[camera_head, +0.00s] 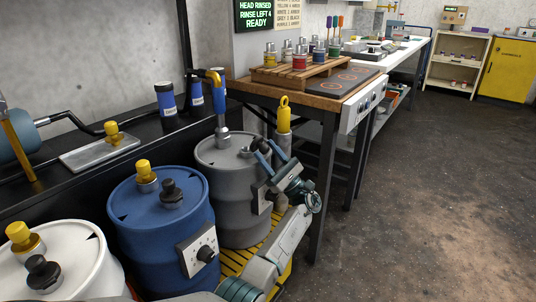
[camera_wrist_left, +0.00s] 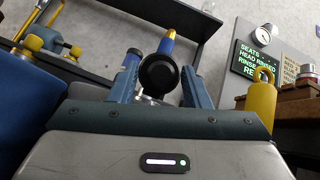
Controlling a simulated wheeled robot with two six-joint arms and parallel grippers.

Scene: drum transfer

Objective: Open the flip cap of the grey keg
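The grey keg (camera_head: 228,195) stands beyond the blue keg, with a blue-and-yellow fitting (camera_head: 219,100) upright on its lid. A black cap (camera_head: 260,144) shows at the right edge of its lid; whether it is lifted I cannot tell. In the left wrist view a round black cap (camera_wrist_left: 160,72) lies between my fingertips. My left gripper (camera_head: 267,153) is at the keg's right rim, its blue fingers spread on either side of the cap. Contact with the cap is unclear. The left gripper also shows in its wrist view (camera_wrist_left: 161,85). My right gripper is out of view.
A blue keg (camera_head: 145,235) and a white keg (camera_head: 75,265) stand nearer, each with yellow and black fittings. A yellow-topped post (camera_head: 284,115) rises close behind my left gripper. The wooden bench (camera_head: 290,95) stands beyond it. The floor at right is clear.

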